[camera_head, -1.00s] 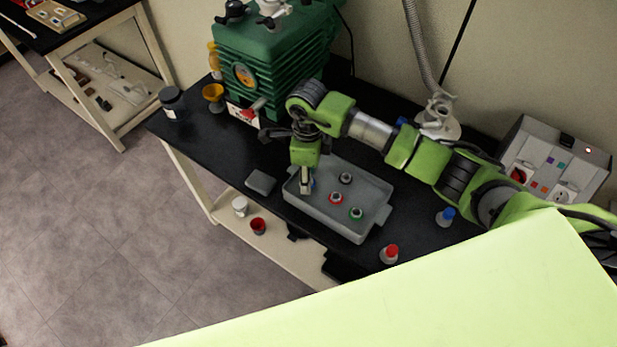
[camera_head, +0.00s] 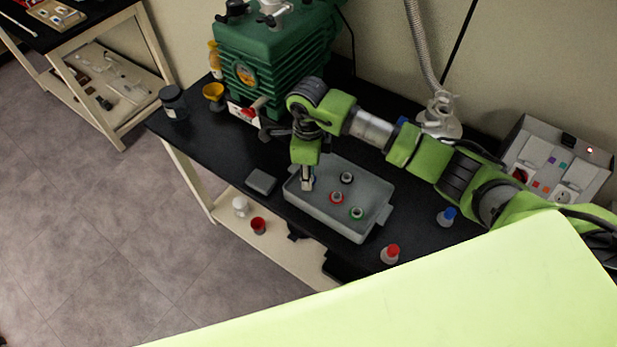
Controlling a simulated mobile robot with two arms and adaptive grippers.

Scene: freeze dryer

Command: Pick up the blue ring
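My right gripper (camera_head: 307,184) points down into the left end of the grey tray (camera_head: 375,190) on the black bench. Its fingers look close together from here, but whether they are shut on anything cannot be told. I cannot make out the blue ring now; the gripper may cover it. Other rings sit in the tray to the right of the gripper: a red ring (camera_head: 337,198), a green ring (camera_head: 357,213) and a dark ring (camera_head: 347,178). My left gripper is not in view.
A blue-capped flask (camera_head: 447,216) and a red-capped flask (camera_head: 390,254) stand right of the tray. A small grey block (camera_head: 261,182) lies left of it. The green pump (camera_head: 265,60) and a power box (camera_head: 555,165) stand behind.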

